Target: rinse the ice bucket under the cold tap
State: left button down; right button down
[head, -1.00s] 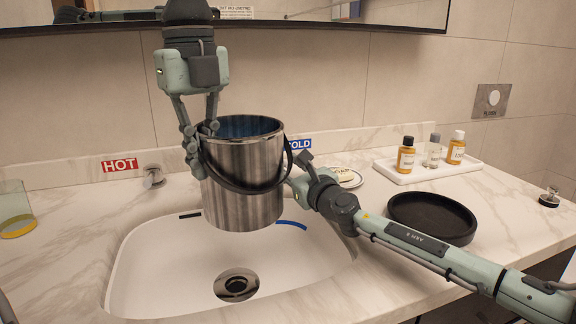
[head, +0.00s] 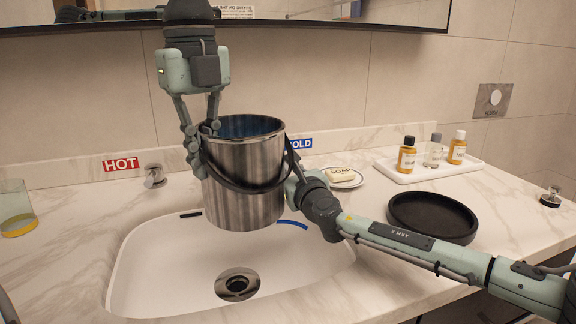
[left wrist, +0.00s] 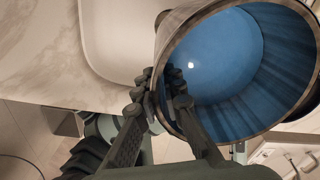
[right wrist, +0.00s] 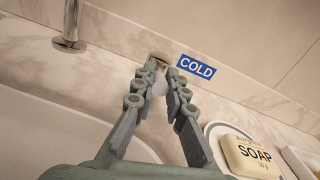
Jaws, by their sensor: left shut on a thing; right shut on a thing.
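The steel ice bucket (head: 243,185), with a dark handle and a blue inside, hangs upright over the white sink (head: 150,262). My left gripper (head: 203,140) is shut on its rim at the left; the left wrist view shows the fingers on the rim (left wrist: 165,88) and the blue interior. My right gripper (right wrist: 158,78) is shut on the small metal cold tap handle (right wrist: 157,60), beside the blue COLD label (right wrist: 196,67). In the head view the bucket hides this handle and most of my right fingers. A metal post, perhaps the spout (right wrist: 71,25), stands at the left.
The HOT label (head: 121,164) and its tap handle (head: 154,176) are at the left. A glass (head: 15,208) stands at the far left. Soap on a dish (head: 343,177), a black round tray (head: 432,217) and a white tray with bottles (head: 400,176) sit at the right.

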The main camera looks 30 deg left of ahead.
pick_arm(q)
jog(key=shift+r, duration=0.1)
pick_arm(e)
jog(key=c, duration=1.6)
grip_release()
jog(key=shift+o, duration=0.2)
jog(key=v, duration=1.2)
jog(key=shift+s+a, duration=0.1)
